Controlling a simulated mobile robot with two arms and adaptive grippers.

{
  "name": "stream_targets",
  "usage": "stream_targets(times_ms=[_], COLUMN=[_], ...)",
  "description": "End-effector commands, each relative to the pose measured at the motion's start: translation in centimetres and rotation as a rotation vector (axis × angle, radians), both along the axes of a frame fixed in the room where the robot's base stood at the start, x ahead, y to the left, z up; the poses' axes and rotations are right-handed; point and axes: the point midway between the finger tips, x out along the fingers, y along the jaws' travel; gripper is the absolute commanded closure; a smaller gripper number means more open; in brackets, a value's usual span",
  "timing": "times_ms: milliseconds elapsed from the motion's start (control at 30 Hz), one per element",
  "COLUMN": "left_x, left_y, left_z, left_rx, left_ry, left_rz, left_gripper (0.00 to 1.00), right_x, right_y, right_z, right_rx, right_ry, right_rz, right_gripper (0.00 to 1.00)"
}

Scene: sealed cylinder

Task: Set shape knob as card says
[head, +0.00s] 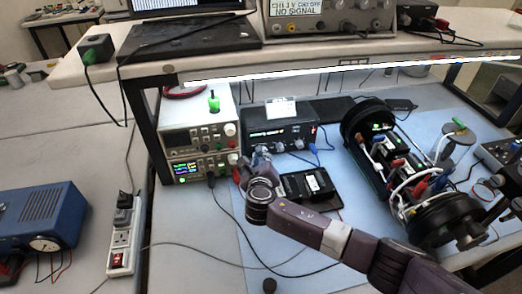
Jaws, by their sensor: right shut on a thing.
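A black instrument box (292,128) with a lit green display stands on the bench under the shelf. A white card (281,109) stands on top of it; its print is too small to read. My right gripper (251,161) reaches in from the lower right to the lower left of the box's front panel. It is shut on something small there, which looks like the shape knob. The knob itself is hidden by the fingers, so its setting does not show. My left gripper is out of view.
Stacked power supplies (200,145) stand close left of my right gripper, with cables hanging in front. A black tray (309,187) lies right of the gripper. An open cylinder assembly (400,160) with wires fills the right. The shelf (330,52) overhangs the back.

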Motion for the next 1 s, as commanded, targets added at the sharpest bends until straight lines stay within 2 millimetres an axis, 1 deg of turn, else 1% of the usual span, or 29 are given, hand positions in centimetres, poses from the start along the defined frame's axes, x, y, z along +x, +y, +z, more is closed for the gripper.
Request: stream_targets(times_ms=[33,300,833,867,1000], left_x=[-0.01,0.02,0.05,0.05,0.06], left_y=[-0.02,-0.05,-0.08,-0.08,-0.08], left_z=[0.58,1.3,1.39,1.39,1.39], left_rx=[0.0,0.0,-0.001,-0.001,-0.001], left_ry=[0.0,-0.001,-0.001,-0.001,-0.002], left_rz=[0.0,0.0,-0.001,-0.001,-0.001], left_gripper=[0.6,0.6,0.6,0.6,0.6], right_x=[0.0,-0.01,-0.03,-0.04,-0.04], right_y=[0.1,0.18,0.14,0.15,0.15], right_z=[0.27,0.04,-0.16,-0.16,-0.15], right_rx=[-0.029,-0.131,-0.156,-0.156,-0.156], right_ry=[-0.006,-0.027,-0.031,-0.031,-0.031], right_rz=[0.0,0.001,0.0,0.0,0.0], right_gripper=[1.0,1.0,1.0,0.8,0.65])
